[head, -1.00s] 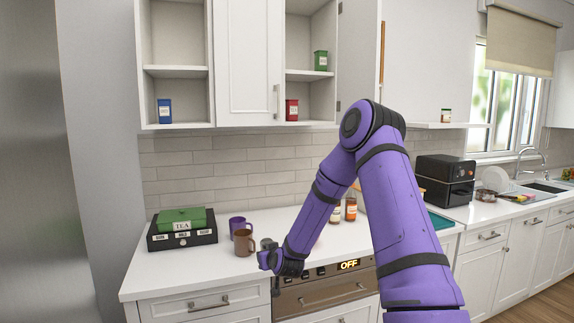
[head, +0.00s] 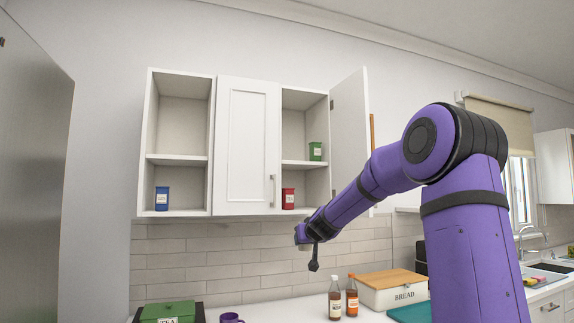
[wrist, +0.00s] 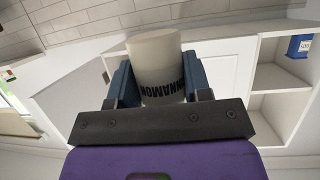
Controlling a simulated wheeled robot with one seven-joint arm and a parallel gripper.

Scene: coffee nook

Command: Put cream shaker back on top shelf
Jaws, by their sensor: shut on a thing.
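The cream shaker (wrist: 160,60) is a pale cylinder with dark lettering that reads in part "NNAMOM". It sits between the fingers of my gripper (wrist: 160,85), which is shut on it in the wrist view. In the head view my gripper (head: 303,234) is in front of the tiled wall, just below the right open cabinet section; the shaker is hard to make out there. That section has an upper shelf (head: 292,162) with a green tin (head: 315,151) at its right. A red tin (head: 288,198) stands on the cabinet floor below.
An open door (head: 349,140) stands out at the right of this section. A closed door (head: 246,145) is to its left. The left section holds a blue tin (head: 161,198) on its floor; its upper shelf is bare. Bottles (head: 335,298) and a bread box (head: 392,290) stand below on the counter.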

